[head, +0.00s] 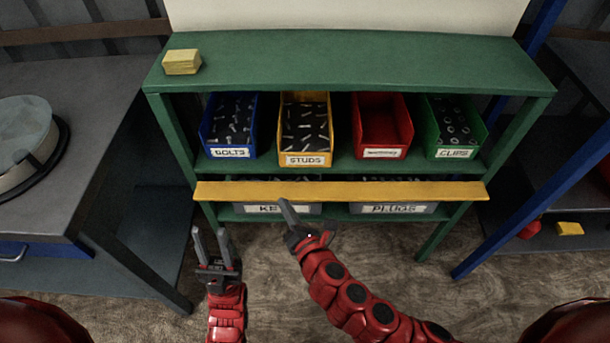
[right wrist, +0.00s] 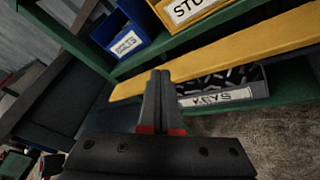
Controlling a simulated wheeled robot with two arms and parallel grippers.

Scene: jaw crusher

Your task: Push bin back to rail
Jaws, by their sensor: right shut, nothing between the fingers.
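The yellow STUDS bin (head: 306,160) stands on the middle shelf of the green rack, its front further forward than its neighbours'. It shows partly at the top of the right wrist view (right wrist: 186,12). The blue BOLTS bin (head: 228,153), an empty red bin (head: 383,153) and the green CLIPS bin (head: 457,153) stand beside it. A yellow rail (head: 340,191) runs across the rack below. My right gripper (head: 284,205) is shut and empty, in front of the rail near the KEYS bin (head: 270,209). My left gripper (head: 209,232) is open and empty, lower left of the rack.
A grey PLUGS bin (head: 394,208) sits beside the KEYS bin, behind and below the rail. A yellow block (head: 182,62) lies on the rack's top (head: 350,62). A grey bench (head: 85,85) stands left, and a blue-legged rack (head: 540,190) right. Floor in front is open.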

